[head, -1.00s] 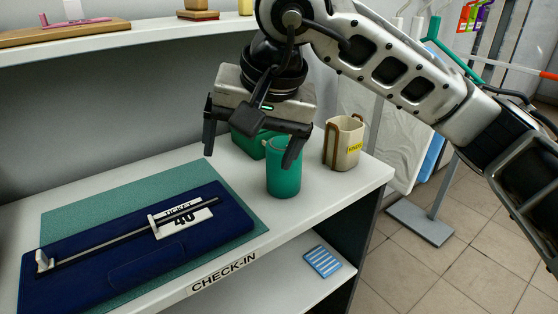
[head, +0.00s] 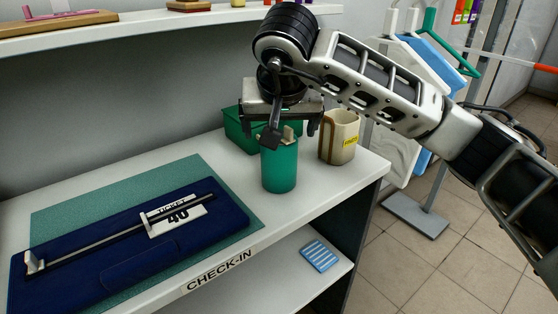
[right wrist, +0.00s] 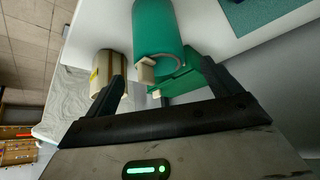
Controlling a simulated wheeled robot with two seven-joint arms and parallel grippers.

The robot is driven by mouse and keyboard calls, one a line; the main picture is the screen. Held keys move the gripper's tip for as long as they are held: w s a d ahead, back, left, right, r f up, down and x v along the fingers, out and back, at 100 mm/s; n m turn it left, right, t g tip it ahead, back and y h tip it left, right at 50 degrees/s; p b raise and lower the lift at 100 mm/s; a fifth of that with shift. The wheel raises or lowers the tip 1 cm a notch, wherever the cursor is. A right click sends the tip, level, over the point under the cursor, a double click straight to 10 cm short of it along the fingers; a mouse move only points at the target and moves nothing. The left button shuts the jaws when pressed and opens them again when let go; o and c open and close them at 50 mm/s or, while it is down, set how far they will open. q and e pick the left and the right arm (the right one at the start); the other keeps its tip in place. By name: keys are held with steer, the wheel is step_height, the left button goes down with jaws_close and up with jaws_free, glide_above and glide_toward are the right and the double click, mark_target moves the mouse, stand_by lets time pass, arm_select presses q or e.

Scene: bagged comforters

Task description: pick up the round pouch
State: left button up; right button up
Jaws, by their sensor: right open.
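The likely round pouch is a green upright cylinder (head: 279,168) near the right end of the white counter. It has a small beige tab at its top and also shows in the right wrist view (right wrist: 158,30). My right gripper (head: 281,127) is open and empty above and slightly behind its top. In the right wrist view the open fingers (right wrist: 163,82) point toward the cylinder and its tab; I see no clear contact. A green box-like pouch (head: 236,128) stands behind it, partly hidden. My left gripper is not in view.
A beige pouch with brown straps and a yellow label (head: 338,137) stands close to the right. A navy flat case (head: 130,245) with a ticket lies on a teal mat (head: 205,172) to the left. A shelf (head: 150,29) runs along the wall above.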

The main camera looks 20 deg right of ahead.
mark_target(279, 162)
steer(key=x, duration=0.4)
steer(key=shift+w+f+p, duration=0.2)
steer(key=shift+f+p, duration=0.1)
steer(key=shift+f, duration=0.05)
steer(key=c, duration=1.4)
steer(key=shift+r, duration=0.1)
